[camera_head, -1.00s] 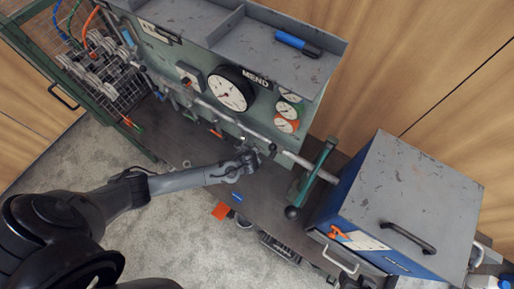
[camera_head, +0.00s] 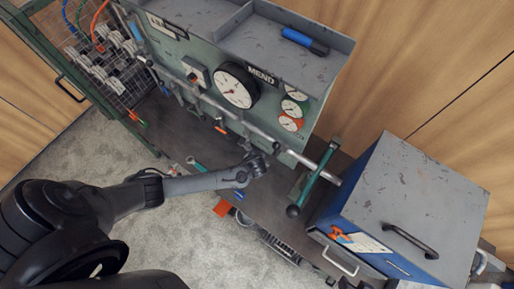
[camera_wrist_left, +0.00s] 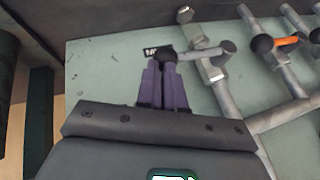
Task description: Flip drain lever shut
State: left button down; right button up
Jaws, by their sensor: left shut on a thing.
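In the head view my left gripper (camera_head: 256,166) is at the lower front of the green gauge panel (camera_head: 190,60), by the silver pipe. In the left wrist view its purple fingers (camera_wrist_left: 163,88) are close together, with a black ball knob (camera_wrist_left: 168,56) at their tips. A short grey rod runs right from the knob to a valve on a branch pipe (camera_wrist_left: 214,72). The fingers cover part of the lever, and a small dark label (camera_wrist_left: 152,51) behind is partly hidden. My right gripper is not in view.
In the head view a green post (camera_head: 316,176) and a blue box with grey lid (camera_head: 410,205) stand to the right. A green wire rack is at upper left.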

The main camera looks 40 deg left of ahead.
pick_arm(q)
jog(key=shift+s+a+f, duration=0.2)
jog(key=shift+s+f, duration=0.05)
jog(key=shift+f, duration=0.1)
jog(key=s+d+r+p, duration=0.4)
jog(key=d+r, duration=0.4)
jog(key=shift+d+r+p, duration=0.2)
jog(key=shift+r+p, duration=0.15)
jog(key=shift+p, duration=0.05)
jog(key=shift+s, duration=0.1)
